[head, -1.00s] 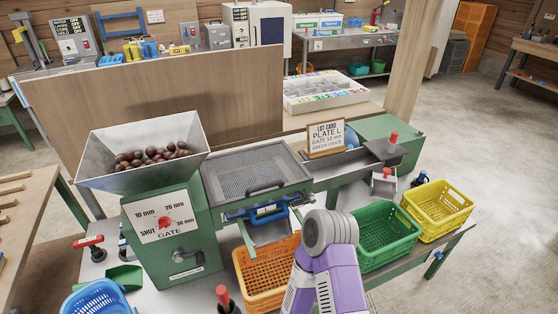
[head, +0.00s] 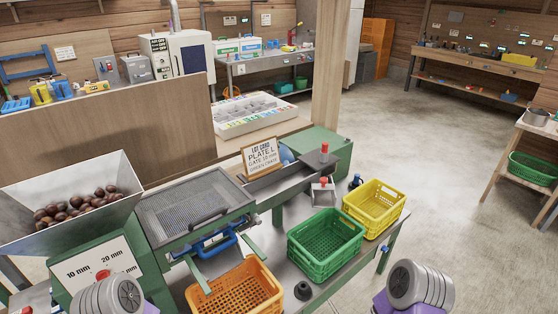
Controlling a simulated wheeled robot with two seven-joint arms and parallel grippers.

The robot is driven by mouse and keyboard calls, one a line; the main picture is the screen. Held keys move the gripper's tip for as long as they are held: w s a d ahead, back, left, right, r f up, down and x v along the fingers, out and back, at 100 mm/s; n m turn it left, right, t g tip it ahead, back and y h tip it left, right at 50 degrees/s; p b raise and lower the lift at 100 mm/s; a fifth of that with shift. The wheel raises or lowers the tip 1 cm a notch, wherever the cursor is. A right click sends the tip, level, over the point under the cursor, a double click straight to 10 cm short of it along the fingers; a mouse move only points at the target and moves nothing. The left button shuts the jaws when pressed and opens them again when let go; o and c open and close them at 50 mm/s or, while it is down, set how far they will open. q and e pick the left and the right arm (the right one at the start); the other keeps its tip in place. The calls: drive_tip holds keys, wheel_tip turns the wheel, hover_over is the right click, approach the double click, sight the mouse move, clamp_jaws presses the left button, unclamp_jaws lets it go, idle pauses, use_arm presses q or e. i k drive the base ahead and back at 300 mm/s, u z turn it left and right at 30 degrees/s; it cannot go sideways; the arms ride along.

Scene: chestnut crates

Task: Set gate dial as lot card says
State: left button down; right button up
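The lot card (head: 261,158) stands in a wooden frame on the sorting machine. It reads "PLATE L", a gate line that looks like 10 mm, and a green crate line; the small print is blurred. The gate dial panel (head: 85,268) is on the green machine body below the hopper, at the lower left. Its "10 mm" and "20 mm" marks show. The dial's red knob and the other marks are mostly hidden behind a grey and purple link of my arm, so its setting cannot be read. Another link of mine shows at the lower right. Neither gripper shows.
A metal hopper (head: 68,222) holds chestnuts above the dial. A mesh screen (head: 195,210) lies to its right. An orange crate (head: 236,290), a green crate (head: 327,245) and a yellow crate (head: 374,207) stand along the bench. The floor to the right is open.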

sight(103, 274)
drive_tip(key=u, duration=0.35)
drive_tip(key=k, duration=0.45)
drive_tip(key=u, duration=1)
drive_tip(key=k, duration=0.85)
drive_tip(key=u, duration=0.3)
drive_tip(key=i, duration=0.8)
drive_tip(key=u, duration=0.05)
